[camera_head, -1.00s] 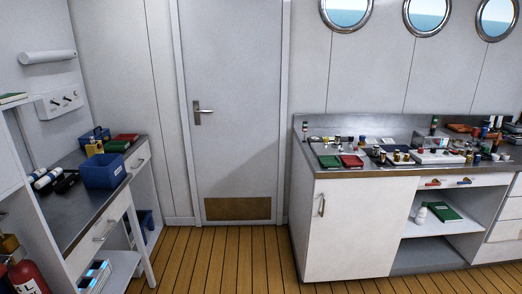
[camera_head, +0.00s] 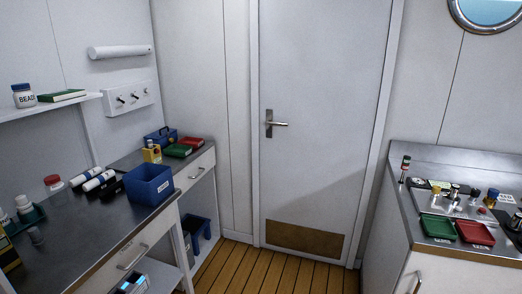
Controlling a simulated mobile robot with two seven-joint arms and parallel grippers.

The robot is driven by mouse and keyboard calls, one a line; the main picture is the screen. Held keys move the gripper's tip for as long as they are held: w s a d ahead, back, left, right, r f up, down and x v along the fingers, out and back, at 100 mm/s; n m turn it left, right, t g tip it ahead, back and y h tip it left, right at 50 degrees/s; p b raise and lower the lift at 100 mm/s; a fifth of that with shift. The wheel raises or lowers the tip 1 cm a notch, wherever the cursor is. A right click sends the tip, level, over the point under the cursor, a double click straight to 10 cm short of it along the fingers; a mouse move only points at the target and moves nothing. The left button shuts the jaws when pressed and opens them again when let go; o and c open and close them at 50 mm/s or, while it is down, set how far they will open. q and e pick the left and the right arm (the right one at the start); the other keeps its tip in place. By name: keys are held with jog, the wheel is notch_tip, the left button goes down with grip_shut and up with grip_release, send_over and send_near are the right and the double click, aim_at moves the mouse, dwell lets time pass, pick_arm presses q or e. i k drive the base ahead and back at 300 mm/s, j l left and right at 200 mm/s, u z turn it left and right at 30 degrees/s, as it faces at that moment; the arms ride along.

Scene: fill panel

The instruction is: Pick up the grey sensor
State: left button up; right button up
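Several small cylindrical parts (camera_head: 447,200), some silvery or grey, stand on a panel on the right counter (camera_head: 398,208). They are too small for me to tell whether one is a grey sensor. Neither of my grippers shows in the view.
The left bench holds a blue bin (camera_head: 149,186), white rolls (camera_head: 98,180) and a green tray (camera_head: 25,219) with white containers. Green (camera_head: 437,227) and red (camera_head: 474,233) trays lie on the right counter. The wooden floor (camera_head: 245,270) before the closed door (camera_head: 318,130) is clear.

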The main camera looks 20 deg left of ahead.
aim_at(34, 233)
jog(key=i+u, duration=0.35)
jog(key=i+l+u, duration=0.15)
jog(key=u, duration=0.15)
jog(key=i+l+u, duration=0.2)
jog(key=i+u, duration=0.15)
jog(key=i+l+u, duration=0.2)
jog(key=u, duration=0.25)
jog(key=i+l+u, duration=0.3)
jog(key=u, duration=0.15)
jog(key=i+l+u, duration=0.25)
jog(key=l+u, duration=0.15)
jog(key=i+l+u, duration=0.1)
jog(key=l+u, duration=0.35)
jog(key=i+l+u, duration=0.15)
jog(key=l, duration=0.25)
jog(key=l+u, duration=0.15)
jog(key=l, duration=0.25)
